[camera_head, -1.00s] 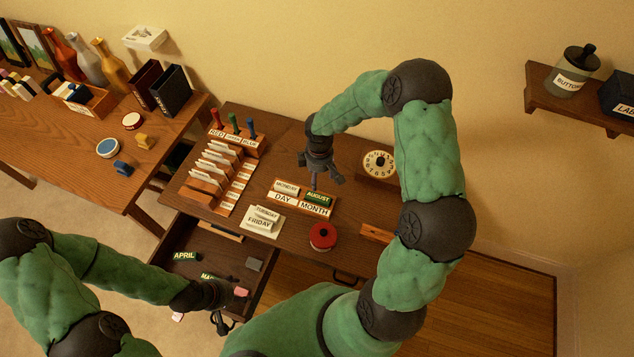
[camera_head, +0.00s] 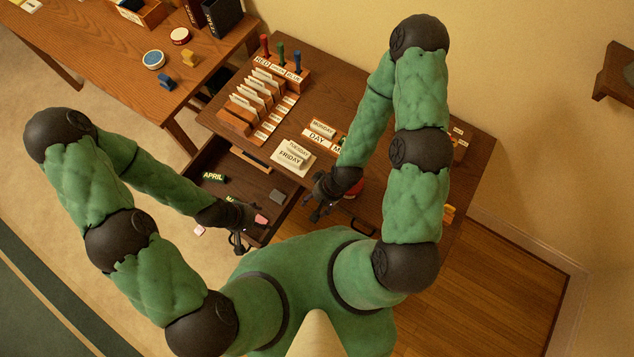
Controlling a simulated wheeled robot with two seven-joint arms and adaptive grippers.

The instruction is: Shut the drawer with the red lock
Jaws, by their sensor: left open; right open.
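A drawer (camera_head: 262,182) stands pulled out at the left part of the desk (camera_head: 330,75). It holds a green APRIL block (camera_head: 214,177), a grey block (camera_head: 278,195) and a pink piece (camera_head: 261,219). I cannot make out a red lock on its front, which my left arm and gripper partly cover. My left gripper (camera_head: 240,243) is open at the drawer's near front edge; I cannot tell whether it touches. My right gripper (camera_head: 314,212) is open and empty by the desk's front edge, just right of the drawer.
A red round object (camera_head: 353,190) on the desk is partly hidden behind my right gripper. A side table (camera_head: 130,70) is at left.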

